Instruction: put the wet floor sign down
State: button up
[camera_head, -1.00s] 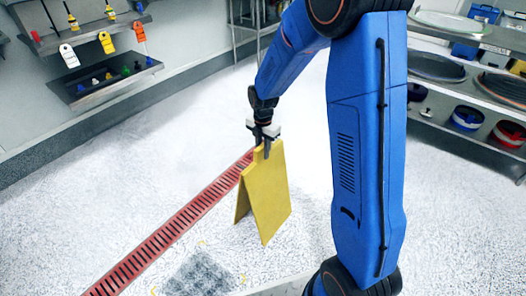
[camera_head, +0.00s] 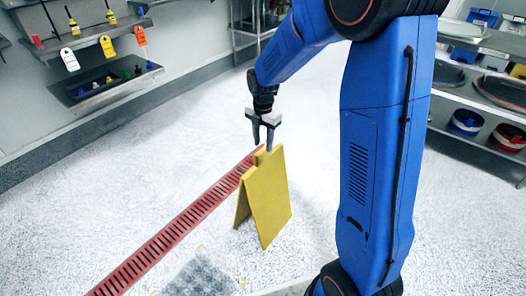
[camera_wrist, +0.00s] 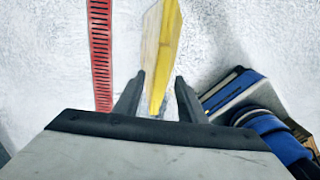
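The yellow wet floor sign (camera_head: 266,200) stands upright as an A-frame on the speckled floor, beside the red drain grate. The sign's far panel is mostly hidden in the head view.
A red drain grate (camera_head: 175,232) runs diagonally across the floor. A grey mat patch (camera_head: 200,276) lies at the front. Wall shelves with tags (camera_head: 105,85) are at left. A steel shelf rack (camera_head: 480,139) with round sieves and tubs is at right.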

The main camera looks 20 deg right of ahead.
notch_tip(320, 180, up, 5)
jog(key=shift+s+r, duration=0.1)
jog(key=shift+r, duration=0.15)
jog(key=s+d+r+m+t, duration=0.1)
jog(key=s+r+m, duration=0.3)
jog(key=s+m, duration=0.4)
jog(key=s+d+r+m+t, duration=0.2)
jog(key=s+m, duration=0.6)
jog(key=s, duration=0.6)
jog(key=s+d+r+m+t, duration=0.1)
jog(key=s+d+r+m, duration=0.3)
jog(key=s+m, duration=0.5)
jog(key=shift+s+r+t, duration=0.4)
jog(key=shift+s+r, duration=0.5)
jog(key=shift+s, duration=0.25)
jog(key=shift+c, duration=0.5)
jog(key=shift+a, duration=0.15)
jog(key=shift+c, duration=0.2)
